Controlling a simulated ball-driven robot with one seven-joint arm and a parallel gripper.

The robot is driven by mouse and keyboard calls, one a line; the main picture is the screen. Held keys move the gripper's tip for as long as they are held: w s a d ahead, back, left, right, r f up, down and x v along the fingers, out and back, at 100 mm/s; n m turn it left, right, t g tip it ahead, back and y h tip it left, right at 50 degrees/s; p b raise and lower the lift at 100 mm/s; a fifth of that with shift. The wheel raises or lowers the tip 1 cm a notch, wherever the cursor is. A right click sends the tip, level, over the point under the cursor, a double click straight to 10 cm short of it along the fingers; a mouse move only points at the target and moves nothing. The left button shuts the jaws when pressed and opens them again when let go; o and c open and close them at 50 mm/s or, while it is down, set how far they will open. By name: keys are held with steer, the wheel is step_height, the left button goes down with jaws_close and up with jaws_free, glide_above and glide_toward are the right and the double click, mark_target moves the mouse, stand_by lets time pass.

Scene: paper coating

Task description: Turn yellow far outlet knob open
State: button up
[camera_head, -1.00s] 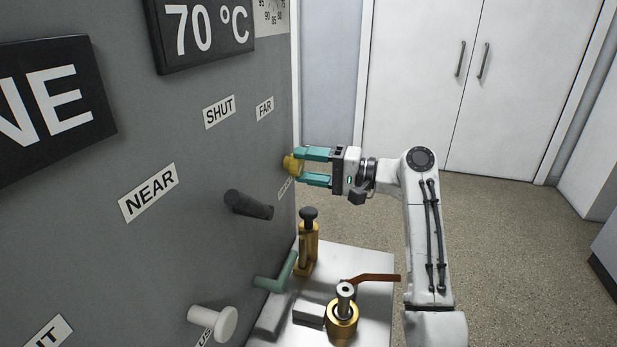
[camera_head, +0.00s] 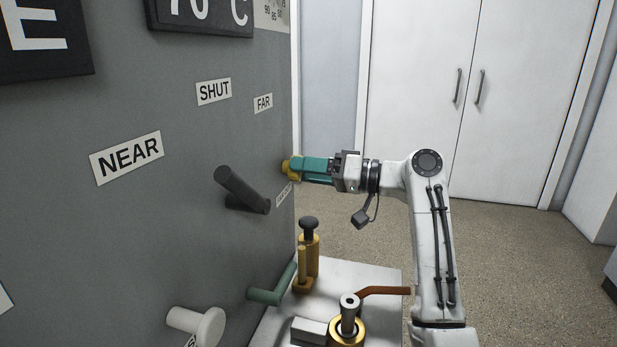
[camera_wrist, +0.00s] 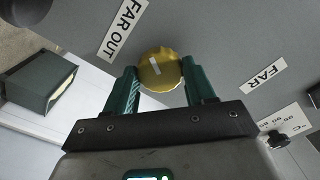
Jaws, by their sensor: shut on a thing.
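The yellow knob (camera_head: 289,168) sits on the grey panel under the FAR label, near the panel's right edge. In the wrist view the knob (camera_wrist: 160,68) is round with a ridged rim and a pale mark on its face, beside a FAR OUT label. My gripper (camera_head: 297,169) has teal fingers and is shut on the knob. In the wrist view one finger of my gripper (camera_wrist: 160,80) is on each side of the knob. In the head view the fingers overlap and hide part of the knob.
Below my arm, a metal table (camera_head: 365,273) bears a brass pump (camera_head: 307,262) and a brown-handled brass fitting (camera_head: 349,330). White cabinet doors (camera_head: 420,90) stand behind.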

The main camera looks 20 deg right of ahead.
steer(key=shift+f, duration=0.2)
stand_by(0.3)
steer(key=o, duration=1)
steer(key=shift+r, duration=0.1)
steer(key=shift+o, duration=0.2)
steer(key=shift+d, duration=0.1)
steer(key=v, duration=1)
steer(key=shift+s+d, duration=0.25)
